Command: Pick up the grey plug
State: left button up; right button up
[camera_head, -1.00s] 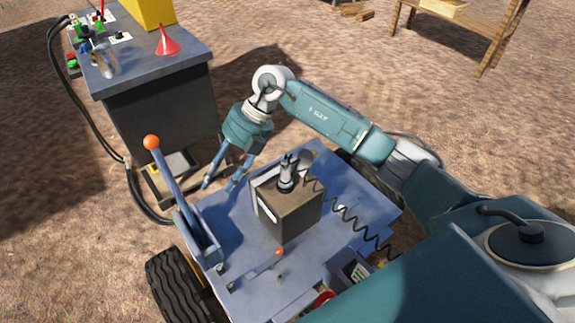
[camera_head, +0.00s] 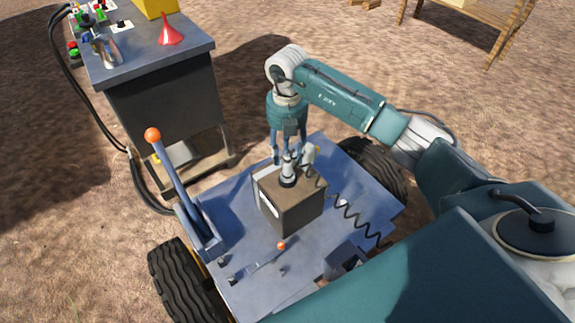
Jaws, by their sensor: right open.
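The grey plug (camera_head: 287,171) stands upright in a dark round base on top of a brown box (camera_head: 290,205). The box sits on the blue-grey platform in the middle of the view. My right gripper (camera_head: 288,156) points down just above the plug, with its fingers apart. The fingertips overlap the plug's upper part in the picture, and I cannot tell whether they touch it. My left gripper is not in view.
A black coiled cable (camera_head: 345,209) runs right from the box. A lever with an orange knob (camera_head: 152,135) rises at the platform's left. A dark cabinet (camera_head: 165,110) carries a red funnel (camera_head: 170,32). A wooden table (camera_head: 475,22) stands behind.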

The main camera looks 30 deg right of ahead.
notch_tip(320, 180, down, 2)
jog(key=shift+f, duration=0.3)
grip_shut()
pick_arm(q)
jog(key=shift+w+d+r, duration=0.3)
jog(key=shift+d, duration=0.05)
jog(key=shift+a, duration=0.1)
pick_arm(e)
jog(key=shift+r, duration=0.15)
jog(key=shift+w+r, duration=0.1)
jog(key=shift+r, duration=0.45)
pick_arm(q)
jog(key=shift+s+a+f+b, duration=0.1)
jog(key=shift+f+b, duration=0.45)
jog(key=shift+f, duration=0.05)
pick_arm(e)
notch_tip(320, 180, up, 19)
jog(key=shift+f, duration=0.15)
